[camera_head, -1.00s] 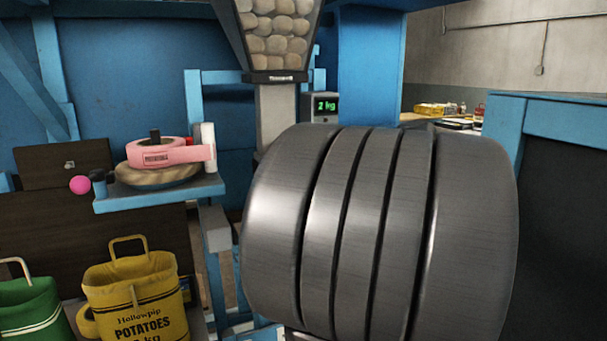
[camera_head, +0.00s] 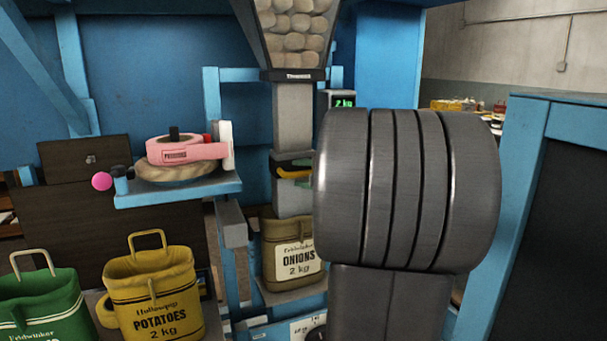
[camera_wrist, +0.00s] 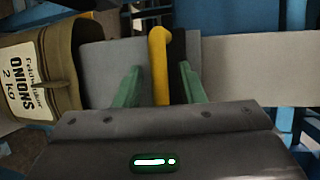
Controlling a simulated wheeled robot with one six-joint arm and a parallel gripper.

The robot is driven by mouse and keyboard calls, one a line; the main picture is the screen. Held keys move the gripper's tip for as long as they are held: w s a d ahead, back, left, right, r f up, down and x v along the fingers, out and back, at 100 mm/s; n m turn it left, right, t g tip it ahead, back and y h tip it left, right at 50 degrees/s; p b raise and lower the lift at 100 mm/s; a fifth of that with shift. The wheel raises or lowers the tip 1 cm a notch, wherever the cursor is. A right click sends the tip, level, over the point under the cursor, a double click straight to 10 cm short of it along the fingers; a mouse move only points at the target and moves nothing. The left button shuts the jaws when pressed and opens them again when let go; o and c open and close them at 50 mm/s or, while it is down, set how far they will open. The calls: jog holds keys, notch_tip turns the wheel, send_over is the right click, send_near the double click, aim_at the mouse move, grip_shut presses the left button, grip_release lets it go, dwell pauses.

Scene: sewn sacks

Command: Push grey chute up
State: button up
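The grey chute (camera_head: 293,110) hangs upright below the potato-filled hopper (camera_head: 296,30). Its lower end reaches the mouth of a brown ONIONS sack (camera_head: 290,257). A yellow handle (camera_head: 294,174) sits on the chute, partly hidden by my gripper and arm. In the wrist view, the chute (camera_wrist: 110,68) lies sideways, with the sack (camera_wrist: 50,85) at left and the yellow handle (camera_wrist: 160,65) upright in the middle. My gripper (camera_wrist: 161,85) is open, its green fingers on either side of the handle with gaps visible. Whether anything touches the handle I cannot tell.
A yellow POTATOES sack (camera_head: 154,290) and a green sack (camera_head: 42,300) stand at lower left. A blue shelf (camera_head: 180,190) holds a pink tape roll (camera_head: 180,151). A blue-framed dark panel (camera_head: 560,210) stands at right.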

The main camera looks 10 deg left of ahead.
grip_shut()
notch_tip(320, 180, up, 17)
jog(key=p, duration=0.9)
jog(key=shift+f+p, duration=0.15)
jog(key=shift+p, duration=0.15)
jog(key=shift+c, duration=0.3)
grip_release()
jog(key=shift+o, duration=0.3)
jog(key=shift+f, duration=0.1)
jog(key=b+v, duration=0.2)
jog(key=v, duration=1.2)
jog(key=shift+b, duration=0.3)
jog(key=shift+w+a, duration=0.1)
jog(key=shift+a, duration=0.1)
